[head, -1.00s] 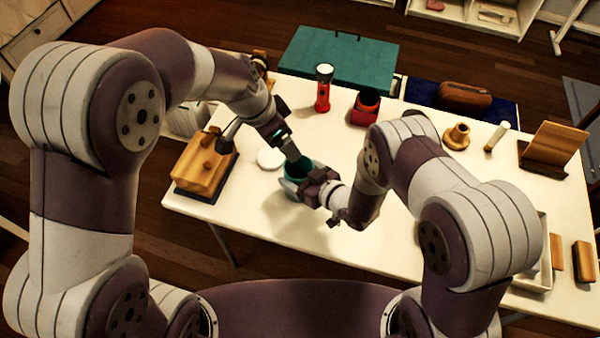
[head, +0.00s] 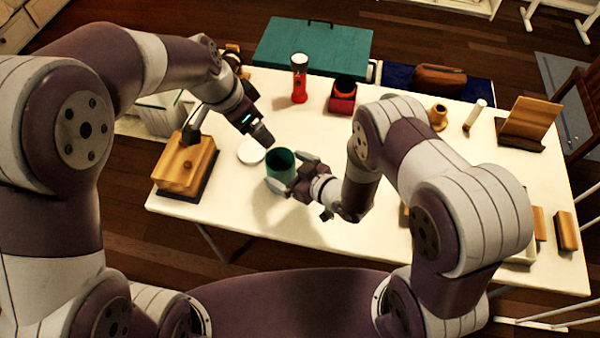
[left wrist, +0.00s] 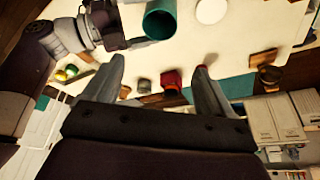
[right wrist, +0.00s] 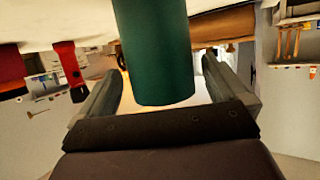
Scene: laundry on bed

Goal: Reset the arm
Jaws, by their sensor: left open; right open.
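A teal cup (head: 282,165) stands upright on the white table (head: 240,220), left of its middle. My right gripper (head: 290,178) is open, with its fingers on either side of the cup. In the right wrist view the cup (right wrist: 154,55) is between the open fingers (right wrist: 160,85), with gaps visible beside it. My left gripper (head: 262,138) is above the table, up and left of the cup and apart from it. In the left wrist view its fingers (left wrist: 158,75) are spread and empty.
A white round lid (head: 251,151) lies left of the cup. A wooden block (head: 185,165) is at the table's left. A red flashlight (head: 299,78) and a red container (head: 343,95) stand behind. A wooden stand (head: 528,122) is at the right. The front left tabletop is clear.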

